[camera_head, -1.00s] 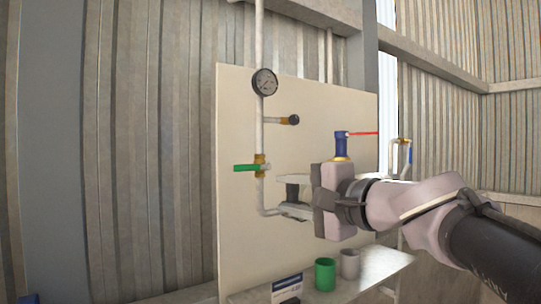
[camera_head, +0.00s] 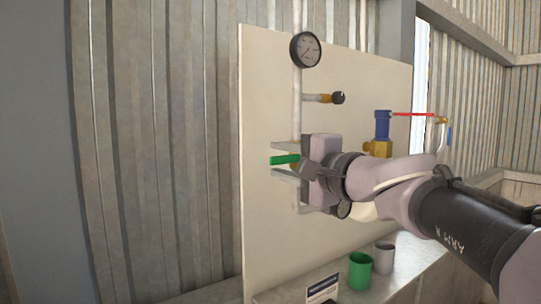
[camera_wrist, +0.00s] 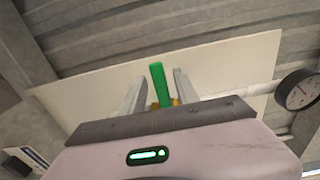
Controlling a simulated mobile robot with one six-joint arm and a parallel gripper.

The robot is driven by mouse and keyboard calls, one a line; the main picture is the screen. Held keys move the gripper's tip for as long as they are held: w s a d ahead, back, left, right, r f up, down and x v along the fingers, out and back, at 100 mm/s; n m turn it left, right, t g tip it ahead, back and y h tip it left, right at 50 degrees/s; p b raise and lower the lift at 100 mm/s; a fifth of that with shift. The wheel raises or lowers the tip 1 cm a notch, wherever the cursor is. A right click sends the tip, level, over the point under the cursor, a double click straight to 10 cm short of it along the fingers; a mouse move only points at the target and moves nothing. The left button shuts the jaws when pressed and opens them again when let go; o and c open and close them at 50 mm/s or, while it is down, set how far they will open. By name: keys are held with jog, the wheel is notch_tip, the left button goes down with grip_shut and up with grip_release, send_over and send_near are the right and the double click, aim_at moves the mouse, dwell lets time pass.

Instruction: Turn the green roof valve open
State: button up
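The green valve handle (camera_head: 285,160) lies level on the vertical pipe, pointing left in the head view. Its brass body is mostly hidden behind my gripper. My gripper (camera_head: 284,159) is open around the handle, one finger above it and one below. In the wrist view the green handle (camera_wrist: 160,84) stands between my two fingers (camera_wrist: 156,92), with a visible gap on each side. A bit of brass shows at its base.
A pressure gauge (camera_head: 305,49) and a dark-capped side outlet (camera_head: 338,97) are above. A green cup (camera_head: 360,270), a grey cup (camera_head: 384,257) and a small labelled box (camera_head: 322,289) stand on the shelf below.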

jog(key=shift+s+d+r, duration=0.1)
jog(key=shift+s, duration=0.25)
jog(key=shift+s+d, duration=0.1)
jog(key=shift+s, duration=0.15)
jog(key=shift+c, duration=0.9)
jog(key=shift+w, duration=0.1)
grip_shut()
jog(key=shift+r, duration=0.1)
